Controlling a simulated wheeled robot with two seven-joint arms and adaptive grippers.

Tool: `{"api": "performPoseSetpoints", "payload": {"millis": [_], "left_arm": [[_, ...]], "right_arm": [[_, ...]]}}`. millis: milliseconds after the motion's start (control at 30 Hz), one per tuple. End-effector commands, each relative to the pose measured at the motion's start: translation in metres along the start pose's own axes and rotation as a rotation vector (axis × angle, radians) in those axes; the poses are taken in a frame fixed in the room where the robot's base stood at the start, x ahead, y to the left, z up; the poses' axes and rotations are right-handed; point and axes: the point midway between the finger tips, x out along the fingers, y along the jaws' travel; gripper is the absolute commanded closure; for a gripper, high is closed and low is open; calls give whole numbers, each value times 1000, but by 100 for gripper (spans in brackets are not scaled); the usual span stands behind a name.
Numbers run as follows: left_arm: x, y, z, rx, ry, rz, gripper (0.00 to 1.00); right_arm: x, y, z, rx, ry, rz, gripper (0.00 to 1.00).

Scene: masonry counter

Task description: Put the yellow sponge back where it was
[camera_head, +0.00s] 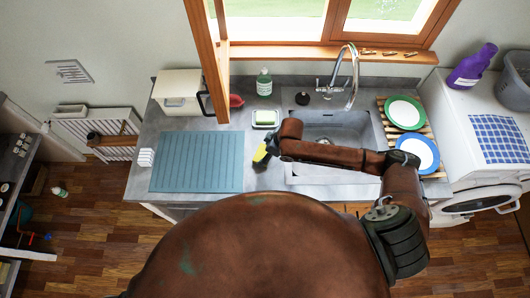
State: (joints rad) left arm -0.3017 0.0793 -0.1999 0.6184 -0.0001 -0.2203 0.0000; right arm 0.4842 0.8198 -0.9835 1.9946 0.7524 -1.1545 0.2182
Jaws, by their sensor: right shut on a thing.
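The yellow sponge (260,154) shows in the head view at the tip of my right gripper (267,151). The gripper is shut on it, just left of the sink and right of the blue-grey mat. The sponge is tilted and partly hidden by dark fingers. I cannot tell whether it touches the counter (210,123). A white dish (265,125) with a green top lies behind the gripper, below the soap bottle. My left gripper is not in view.
The ribbed mat (197,162) covers the left counter. The sink (348,130) lies under my right arm, with a tall faucet (352,75) behind. Plates (405,112) stand on a wooden rack at right. A green bottle (264,82) and red object (236,101) stand at the back.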

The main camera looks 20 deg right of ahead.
Motion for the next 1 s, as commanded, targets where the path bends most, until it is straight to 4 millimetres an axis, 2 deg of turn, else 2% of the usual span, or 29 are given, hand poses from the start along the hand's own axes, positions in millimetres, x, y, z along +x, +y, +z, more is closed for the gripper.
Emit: {"api": "performPoseSetpoints", "payload": {"millis": [67, 100, 333, 667, 833, 1000], "left_arm": [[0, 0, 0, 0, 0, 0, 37], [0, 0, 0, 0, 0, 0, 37], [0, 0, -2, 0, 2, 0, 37], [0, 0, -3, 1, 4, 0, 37], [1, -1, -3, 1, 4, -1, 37], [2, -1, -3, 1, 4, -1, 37]], "right_arm": [[2, 0, 1, 0, -1, 0, 42], [1, 0, 1, 0, 0, 0, 30], [1, 0, 0, 0, 0, 0, 15], [-2, 0, 0, 0, 0, 0, 15], [-22, 1, 0, 0, 1, 1, 15], [-59, 1, 0, -1, 0, 3, 15]]}}
